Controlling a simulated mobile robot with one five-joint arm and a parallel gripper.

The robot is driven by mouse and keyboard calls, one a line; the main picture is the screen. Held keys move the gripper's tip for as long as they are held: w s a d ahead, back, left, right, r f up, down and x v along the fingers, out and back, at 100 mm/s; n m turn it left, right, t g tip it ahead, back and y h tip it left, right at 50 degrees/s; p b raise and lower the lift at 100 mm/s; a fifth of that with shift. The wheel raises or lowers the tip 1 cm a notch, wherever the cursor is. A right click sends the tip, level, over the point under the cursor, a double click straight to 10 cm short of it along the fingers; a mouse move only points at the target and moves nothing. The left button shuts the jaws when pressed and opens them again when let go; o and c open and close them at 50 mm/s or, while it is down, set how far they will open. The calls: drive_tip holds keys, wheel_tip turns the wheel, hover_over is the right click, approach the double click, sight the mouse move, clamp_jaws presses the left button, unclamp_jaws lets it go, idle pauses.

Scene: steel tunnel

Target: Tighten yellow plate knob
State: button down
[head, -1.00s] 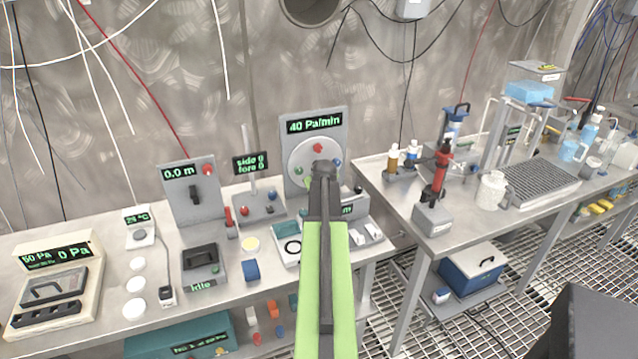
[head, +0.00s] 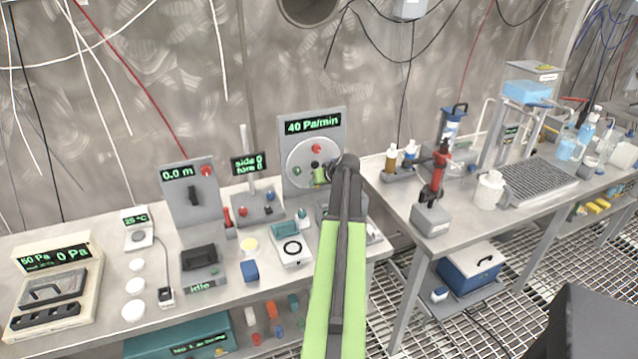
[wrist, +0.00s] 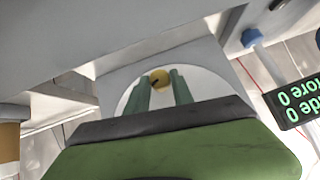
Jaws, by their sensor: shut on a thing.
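The yellow knob (wrist: 160,79) sits on a round white plate, which shows in the wrist view (wrist: 205,83). My gripper (wrist: 158,77) is shut on the yellow knob, with one green finger on each side of it. In the head view the round plate (head: 301,154) is on an upright grey panel (head: 300,119) under a "40 Pa/min" display. My gripper (head: 319,174) reaches the lower part of this plate from the right. A red knob (head: 316,148) is at the plate's top and a small green knob (head: 297,171) at its left.
A "side 0 fore 0" display (head: 248,164) and a "0.0 m" panel (head: 190,192) stand to the left on the same bench. A white box with a black ring (head: 292,250) lies in front. A second bench (head: 400,200) with bottles and a red-topped stand is at right.

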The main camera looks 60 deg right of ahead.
drive_tip(key=shift+s+d+f+m+t+y+b, duration=0.1)
drive_tip(key=shift+s+m+t+y+b, duration=0.1)
drive_tip(key=shift+m+t+y+b, duration=0.4)
drive_tip(key=shift+s+d+f+m+t+y+b, duration=0.15)
drive_tip(key=shift+m+t+y+b, duration=0.2)
drive_tip(key=shift+y, duration=0.35)
drive_tip(key=c, duration=1.1)
unclamp_jaws()
drive_tip(key=shift+r, duration=0.15)
drive_tip(key=d+r+p+v, duration=0.1)
drive_tip(key=d+p+v, duration=0.1)
drive_tip(key=p+v, duration=0.9)
drive_tip(key=shift+d+v, duration=0.3)
drive_tip(key=shift+v, duration=1.9)
